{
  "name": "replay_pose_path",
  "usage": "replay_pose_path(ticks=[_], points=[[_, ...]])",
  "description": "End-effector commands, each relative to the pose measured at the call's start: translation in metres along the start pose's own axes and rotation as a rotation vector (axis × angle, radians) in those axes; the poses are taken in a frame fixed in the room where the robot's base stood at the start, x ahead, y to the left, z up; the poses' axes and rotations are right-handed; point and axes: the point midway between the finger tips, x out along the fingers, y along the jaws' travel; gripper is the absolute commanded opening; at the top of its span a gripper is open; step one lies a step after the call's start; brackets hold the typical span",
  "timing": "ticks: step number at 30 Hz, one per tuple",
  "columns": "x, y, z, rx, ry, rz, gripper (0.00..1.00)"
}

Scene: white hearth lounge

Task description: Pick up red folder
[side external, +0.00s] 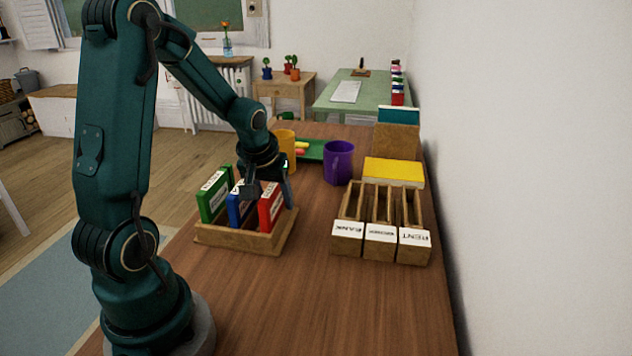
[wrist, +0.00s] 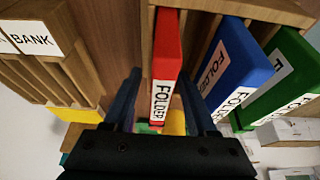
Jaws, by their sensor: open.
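The red folder (side external: 271,207) stands upright at the right end of a wooden rack (side external: 235,238), with a white label on its spine. A blue folder (side external: 238,209) and a green folder (side external: 213,195) stand to its left. My gripper (side external: 268,188) is open at the top of the red folder. In the wrist view, the red folder (wrist: 166,60) lies between the two spread fingers of my gripper (wrist: 160,85). The blue folder (wrist: 235,65) is close to the right finger there. I cannot tell whether either finger touches a folder.
A wooden sorter (side external: 380,247) with three labelled slots stands to the right. A purple mug (side external: 339,163), an orange mug (side external: 286,148) and a yellow-topped block (side external: 394,172) are behind. A white wall (side external: 520,180) bounds the right. The front of the table is clear.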

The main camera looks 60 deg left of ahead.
Motion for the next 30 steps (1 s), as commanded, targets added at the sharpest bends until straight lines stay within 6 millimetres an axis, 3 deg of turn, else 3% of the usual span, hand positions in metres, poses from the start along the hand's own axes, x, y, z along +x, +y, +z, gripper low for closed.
replay_pose_path(ticks=[5,9,10,30], points=[[0.0001,0.0,0.0001,0.0,0.0,0.0,0.57],[0.0001,0.0,0.0001,0.001,0.0,0.0,0.04],[0.0001,0.0,0.0001,0.001,0.0,0.0,0.0],[0.0001,0.0,0.0001,0.001,0.0,0.0,0.0]])
